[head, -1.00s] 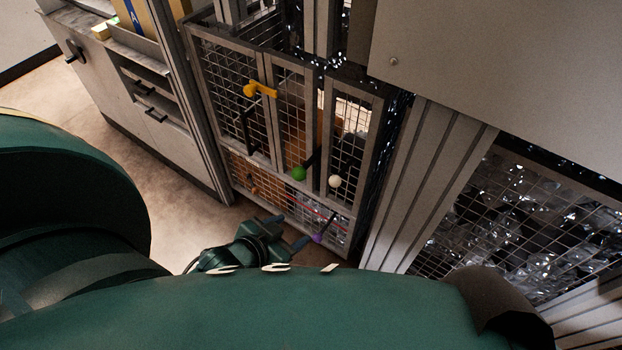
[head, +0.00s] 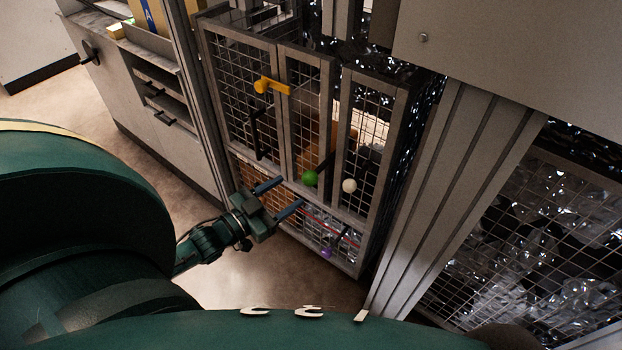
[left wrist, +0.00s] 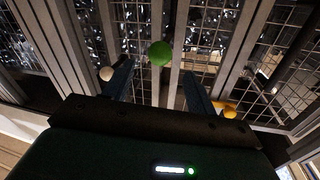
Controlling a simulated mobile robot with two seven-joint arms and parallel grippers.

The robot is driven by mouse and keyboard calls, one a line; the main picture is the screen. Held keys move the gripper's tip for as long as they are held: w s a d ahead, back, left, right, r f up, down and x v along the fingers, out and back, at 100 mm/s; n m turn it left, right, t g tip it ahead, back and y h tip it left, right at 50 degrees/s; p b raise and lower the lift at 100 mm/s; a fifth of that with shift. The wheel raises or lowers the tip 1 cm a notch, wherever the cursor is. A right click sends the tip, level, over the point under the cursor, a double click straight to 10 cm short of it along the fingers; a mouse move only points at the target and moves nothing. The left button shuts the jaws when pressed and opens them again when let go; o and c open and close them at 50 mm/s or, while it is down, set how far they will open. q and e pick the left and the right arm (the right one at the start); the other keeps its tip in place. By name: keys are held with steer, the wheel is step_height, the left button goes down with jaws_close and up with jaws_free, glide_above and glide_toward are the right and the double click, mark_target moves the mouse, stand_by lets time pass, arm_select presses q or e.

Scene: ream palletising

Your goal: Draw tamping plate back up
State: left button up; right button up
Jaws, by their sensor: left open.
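The tamping plate itself cannot be made out. A green ball knob (head: 310,178) on a dark lever and a white ball knob (head: 349,186) stand out from the mesh-fronted cage. A purple knob (head: 326,252) on a dark lever sits lower down. My left gripper (head: 292,193) is open and empty, just left of and below the green knob. In the left wrist view the green knob (left wrist: 160,54) shows between the two spread fingers, beyond their tips. The white knob (left wrist: 106,73) shows beside the left finger there. My right gripper is not in view.
A yellow handle (head: 270,86) is on the cage's left door (head: 240,50), above my gripper. A grey profile post (head: 455,190) stands to the right, with mesh over shiny material beyond it. A cabinet with drawers (head: 150,110) stands left. Bare floor lies between.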

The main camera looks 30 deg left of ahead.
mark_target(304, 182)
arm_select(q)
steer(key=b+x, duration=0.1)
steer(key=x, duration=0.7)
steer(key=shift+w+f, duration=0.1)
steer(key=shift+w, duration=0.05)
jaws_close()
stand_by(0.3)
